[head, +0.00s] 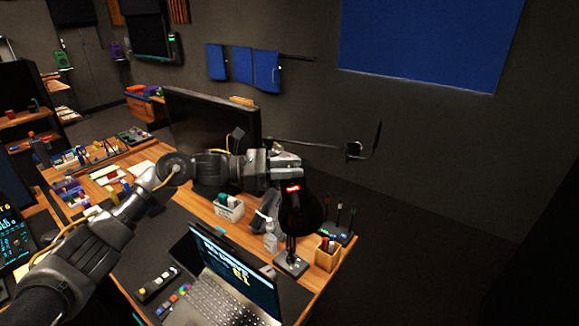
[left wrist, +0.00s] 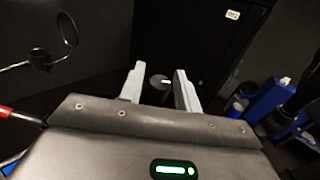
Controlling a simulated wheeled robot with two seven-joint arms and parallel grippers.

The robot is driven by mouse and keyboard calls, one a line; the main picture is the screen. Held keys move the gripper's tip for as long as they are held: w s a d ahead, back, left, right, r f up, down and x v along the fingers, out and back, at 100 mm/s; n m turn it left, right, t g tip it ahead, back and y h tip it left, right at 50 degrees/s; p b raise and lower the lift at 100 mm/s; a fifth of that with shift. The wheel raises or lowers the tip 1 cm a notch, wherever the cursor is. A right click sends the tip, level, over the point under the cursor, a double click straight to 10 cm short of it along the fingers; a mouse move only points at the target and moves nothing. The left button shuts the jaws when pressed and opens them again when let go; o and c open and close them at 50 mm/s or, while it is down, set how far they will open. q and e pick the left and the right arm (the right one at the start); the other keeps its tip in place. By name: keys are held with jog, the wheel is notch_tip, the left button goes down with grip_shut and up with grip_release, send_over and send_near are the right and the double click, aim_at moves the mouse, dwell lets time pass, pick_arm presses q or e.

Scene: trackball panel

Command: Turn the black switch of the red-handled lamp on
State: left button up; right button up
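The desk lamp has a black shade (head: 303,210), with a small lit red part (head: 292,188) at its top, on a thin stem at the desk's back right corner. My left gripper (head: 292,160) is just above the lamp, its arm reaching in from the left. In the left wrist view my left gripper (left wrist: 160,88) is open, fingers apart. A dark round knob with a pale mark (left wrist: 160,81) shows between the fingertips; I cannot tell whether it touches them. A red bar (left wrist: 18,115), perhaps the handle, enters at the left edge. My right gripper is not in view.
A laptop (head: 235,285), a monitor (head: 212,120), a white bottle (head: 270,238) and a wooden pen box (head: 327,255) crowd the desk around the lamp. A thin wall-mounted arm (head: 352,150) stands behind it. Space right of the desk looks free.

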pick_arm(q)
grip_shut()
jog(key=shift+f+n+t+b, duration=0.2)
jog(key=shift+n+t+b, duration=0.1)
jog(key=shift+t+b, duration=0.3)
jog(key=n+t+y+b, duration=0.2)
jog(key=n+t+b, duration=0.1)
jog(key=t+b, duration=0.1)
jog(key=n+t+y+b, duration=0.2)
jog(key=n+t+b, duration=0.2)
jog(key=n+t+y+b, duration=0.1)
jog(key=n+t+y, duration=0.1)
jog(key=n+t, duration=0.1)
jog(key=shift+r+y, duration=0.1)
jog(key=shift+y, duration=0.3)
jog(key=shift+r+n+t+y+b, duration=0.1)
jog(key=shift+n+t+y+b, duration=0.2)
jog(key=shift+n+t+y, duration=0.8)
jog(key=shift+n+g+y, duration=0.3)
jog(key=shift+n+y, duration=0.2)
jog(key=shift+y, duration=0.2)
jog(key=shift+o, duration=1.3)
grip_release()
jog(key=shift+w, duration=0.1)
